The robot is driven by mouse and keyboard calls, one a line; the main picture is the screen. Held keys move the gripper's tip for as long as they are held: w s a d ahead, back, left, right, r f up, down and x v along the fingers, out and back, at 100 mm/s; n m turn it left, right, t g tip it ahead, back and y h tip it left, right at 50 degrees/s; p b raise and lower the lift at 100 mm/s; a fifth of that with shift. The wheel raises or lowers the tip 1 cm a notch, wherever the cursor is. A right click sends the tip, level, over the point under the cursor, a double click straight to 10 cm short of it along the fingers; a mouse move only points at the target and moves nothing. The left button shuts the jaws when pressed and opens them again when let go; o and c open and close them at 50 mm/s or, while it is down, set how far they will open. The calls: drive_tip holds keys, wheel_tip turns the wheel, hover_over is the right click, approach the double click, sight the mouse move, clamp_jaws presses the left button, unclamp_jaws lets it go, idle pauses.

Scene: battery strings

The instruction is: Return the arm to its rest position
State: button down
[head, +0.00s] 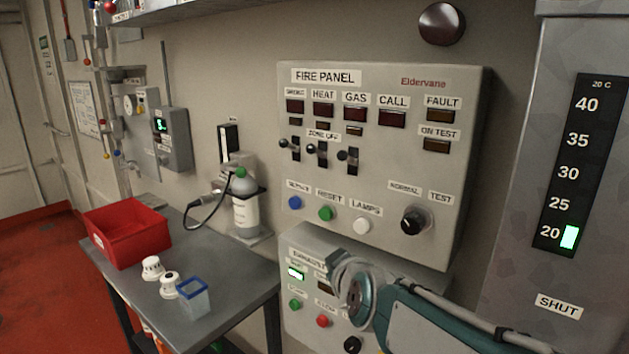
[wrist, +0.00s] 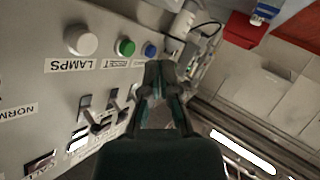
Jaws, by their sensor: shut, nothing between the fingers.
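My gripper (wrist: 160,72) shows in the wrist view with its two dark fingers together and nothing held. In the head view my teal and grey arm (head: 365,298) crosses the lower right, in front of the lower control box (head: 310,245). The fingers cannot be made out in the head view.
The fire panel (head: 380,170) has switches, buttons and a knob that stick out. A grey table (head: 225,290) at left holds a red bin (head: 128,235), white detectors, a clear blue-rimmed cup (head: 193,297) and a bottle (head: 245,212). A gauge column (head: 515,270) stands at right.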

drive_tip(key=s+d+f+m+g+h, duration=0.1)
drive_tip(key=s+d+f+m+g, duration=0.1)
drive_tip(key=s+d, duration=0.2)
drive_tip(key=s+d+f+m+g+h, duration=0.1)
drive_tip(key=s+d+f+m+g, duration=0.2)
drive_tip(key=s, duration=0.8)
drive_tip(key=s+d+f+m+g+h, duration=0.1)
drive_tip(key=s+d+f+m+g, duration=0.1)
drive_tip(key=s, duration=0.6)
drive_tip(key=d+f+m, duration=0.1)
drive_tip(key=d, duration=0.1)
drive_tip(key=shift+d, duration=0.3)
drive_tip(key=shift+f, duration=0.1)
